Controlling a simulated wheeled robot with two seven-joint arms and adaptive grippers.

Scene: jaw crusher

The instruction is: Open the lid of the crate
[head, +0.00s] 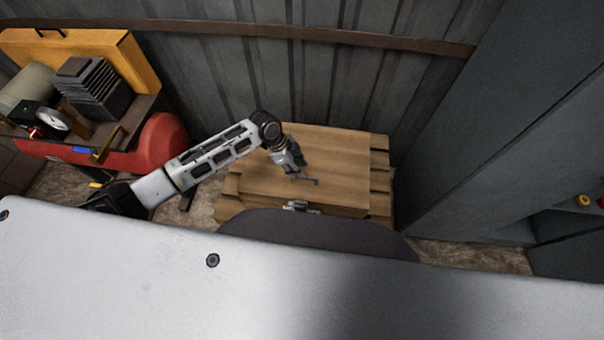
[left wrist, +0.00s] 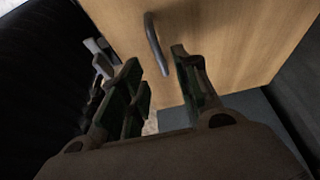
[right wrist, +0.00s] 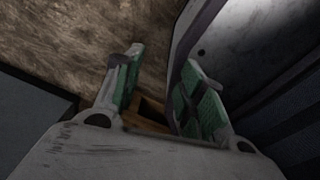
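The wooden crate (head: 232,206) stands on the ground against the corrugated wall, and its plank lid (head: 345,165) lies closed on top. A metal latch (head: 297,205) shows at the crate's front edge. My left gripper (head: 300,172) is low over the lid. In the left wrist view its fingers (left wrist: 158,62) are apart, with a bent grey metal handle (left wrist: 155,42) in the gap between the tips; the fingers are not closed on it. My right gripper (right wrist: 160,63) is open and empty, pointing down towards the ground, outside the head view.
A red tank machine (head: 163,140) with a gauge stands left of the crate. A grey metal cabinet (head: 480,130) rises close to the crate's right. The corrugated wall (head: 300,80) is right behind it. Bare ground (right wrist: 60,45) shows in the right wrist view.

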